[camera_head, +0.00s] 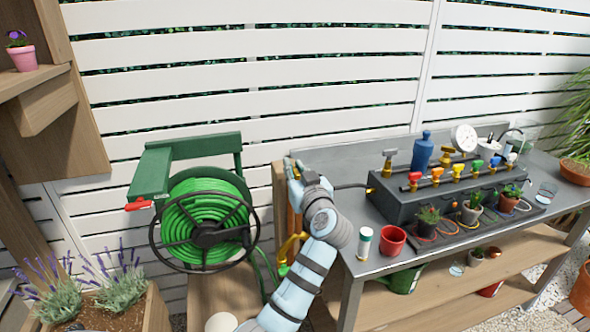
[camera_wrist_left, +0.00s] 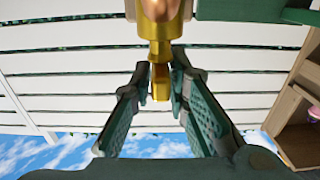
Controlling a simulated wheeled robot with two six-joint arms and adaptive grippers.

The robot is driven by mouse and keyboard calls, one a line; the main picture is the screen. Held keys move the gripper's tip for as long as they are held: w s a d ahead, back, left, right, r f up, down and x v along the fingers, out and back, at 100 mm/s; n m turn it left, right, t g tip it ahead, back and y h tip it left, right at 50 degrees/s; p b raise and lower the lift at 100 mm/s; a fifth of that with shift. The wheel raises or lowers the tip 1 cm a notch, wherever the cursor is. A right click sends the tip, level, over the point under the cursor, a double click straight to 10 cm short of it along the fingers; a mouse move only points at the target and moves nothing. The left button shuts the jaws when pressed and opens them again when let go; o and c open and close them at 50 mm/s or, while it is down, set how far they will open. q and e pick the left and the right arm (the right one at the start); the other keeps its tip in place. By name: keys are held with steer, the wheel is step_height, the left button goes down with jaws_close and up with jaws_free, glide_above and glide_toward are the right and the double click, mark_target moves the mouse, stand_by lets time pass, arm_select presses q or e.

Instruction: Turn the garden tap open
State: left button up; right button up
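The brass garden tap (camera_wrist_left: 158,28) shows at the top middle of the left wrist view, with a flat golden piece (camera_wrist_left: 161,82) sticking out between my fingers. My left gripper (camera_wrist_left: 158,72) is open, its green padded fingers on either side of that piece. I cannot tell whether either finger touches it. In the head view my left gripper (camera_head: 294,170) is beside the hose reel, mostly hidden by its wrist. A yellow-gold fitting (camera_head: 290,248) shows below it; I cannot tell whether it belongs to the tap. My right gripper is not in view.
A green hose reel (camera_head: 205,225) stands left of my arm. A grey bench (camera_head: 340,240) with a red pot (camera_head: 392,240), a white bottle (camera_head: 364,243) and a row of coloured valves (camera_head: 437,176) is close on the right. A white slatted fence (camera_head: 250,60) is behind.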

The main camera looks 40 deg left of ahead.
mark_target(298, 177)
arm_select(q)
steer(key=shift+o, duration=0.7)
steer(key=shift+f, duration=0.2)
steer(key=shift+a, duration=0.15)
steer(key=v, duration=0.7)
steer(key=shift+s+d, duration=0.1)
steer(key=shift+d, duration=0.15)
steer(key=shift+a, duration=0.1)
